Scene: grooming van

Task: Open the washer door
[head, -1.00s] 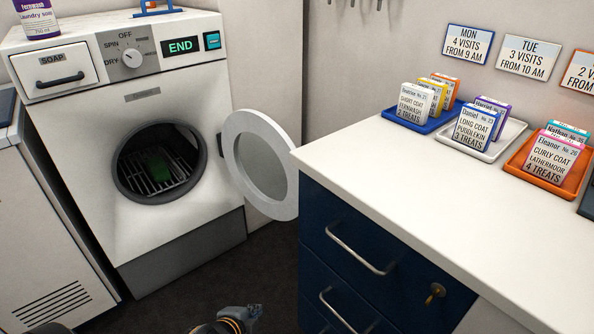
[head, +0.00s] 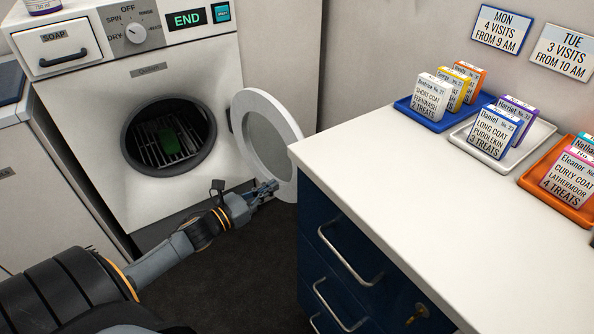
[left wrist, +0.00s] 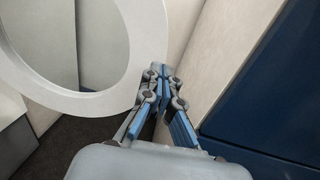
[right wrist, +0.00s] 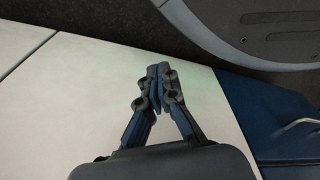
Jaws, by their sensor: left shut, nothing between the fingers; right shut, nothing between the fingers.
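The washer (head: 170,95) stands at the back left of the head view. Its round door (head: 284,180) is swung out to the right, leaving the dark opening (head: 135,150) clear, with a rack and a green item inside. The panel reads END. My left gripper (head: 272,187) is shut and empty at the door's lower edge; whether it touches is hard to tell. In the left wrist view the white door ring (left wrist: 115,105) is left of the fingertips (left wrist: 163,72). My right gripper (right wrist: 158,72) is shut and empty, seen only in the right wrist view.
A white counter (head: 400,180) with blue drawers (head: 335,235) stands close right of the door. Trays of boxed cards sit on it, including a blue tray (head: 425,115). Dark floor (head: 235,280) is free between washer and counter.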

